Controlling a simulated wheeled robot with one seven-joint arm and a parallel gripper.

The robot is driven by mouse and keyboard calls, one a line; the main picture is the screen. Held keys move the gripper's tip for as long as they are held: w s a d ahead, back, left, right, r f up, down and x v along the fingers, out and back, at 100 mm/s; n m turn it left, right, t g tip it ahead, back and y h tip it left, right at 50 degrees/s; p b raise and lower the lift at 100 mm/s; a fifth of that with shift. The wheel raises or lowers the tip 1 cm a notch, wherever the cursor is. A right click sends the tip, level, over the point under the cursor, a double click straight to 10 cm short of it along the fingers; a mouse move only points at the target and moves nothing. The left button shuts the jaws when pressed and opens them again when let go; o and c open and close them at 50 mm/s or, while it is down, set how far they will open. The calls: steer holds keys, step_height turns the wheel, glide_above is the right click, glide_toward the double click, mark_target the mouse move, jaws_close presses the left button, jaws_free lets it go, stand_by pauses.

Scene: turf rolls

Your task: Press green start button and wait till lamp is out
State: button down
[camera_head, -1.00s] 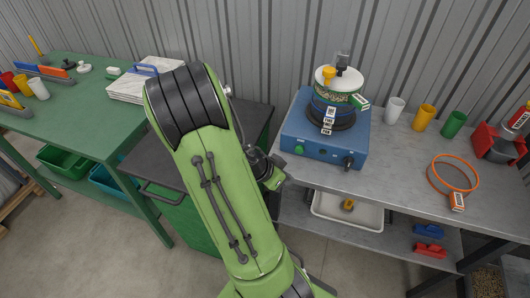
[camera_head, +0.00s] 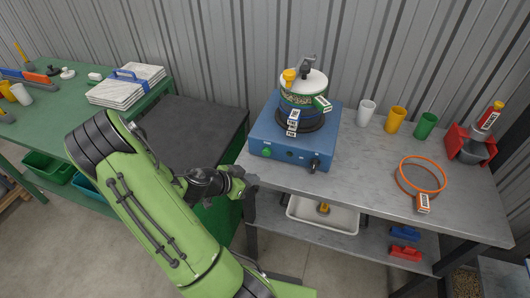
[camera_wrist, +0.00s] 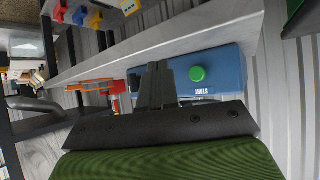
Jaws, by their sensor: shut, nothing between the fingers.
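The blue machine (camera_head: 285,138) stands at the left end of the grey bench, with a sieve stack (camera_head: 303,95) clamped on top. The green start button (camera_head: 267,152) is on the left of its front face, with a dark knob (camera_head: 315,163) at the right. A lit lamp cannot be made out on the panel. My gripper (camera_head: 250,182) is shut and empty, in front of and below the button, apart from it. In the wrist view, the green button (camera_wrist: 197,74) shows beside a label reading START, just right of my closed fingertips (camera_wrist: 156,72).
White, yellow and green cups (camera_head: 395,121) stand right of the machine. An orange ring (camera_head: 423,175) and a red holder (camera_head: 467,147) are farther right. A white tray (camera_head: 323,222) lies on the lower shelf. The bench front edge is close to my gripper.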

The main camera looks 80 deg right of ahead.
mark_target(267, 152)
steer(key=d, duration=0.2)
steer(key=d+p, duration=0.1)
steer(key=d, duration=0.1)
steer(key=d+p, duration=0.1)
steer(key=d, duration=0.1)
steer(key=shift+s+d, duration=0.15)
steer(key=shift+s, duration=0.1)
steer(key=shift+s+d, duration=0.1)
steer(key=shift+d, duration=0.5)
stand_by(1.1)
steer(key=shift+d+b, duration=0.4)
steer(key=shift+b, duration=0.15)
steer(key=shift+s+d+r, duration=0.1)
steer(key=shift+d, duration=0.45)
stand_by(0.6)
steer(key=shift+a+b, duration=0.2)
steer(key=shift+b, duration=0.2)
steer(key=shift+a+b, duration=0.4)
steer(key=shift+a, duration=0.35)
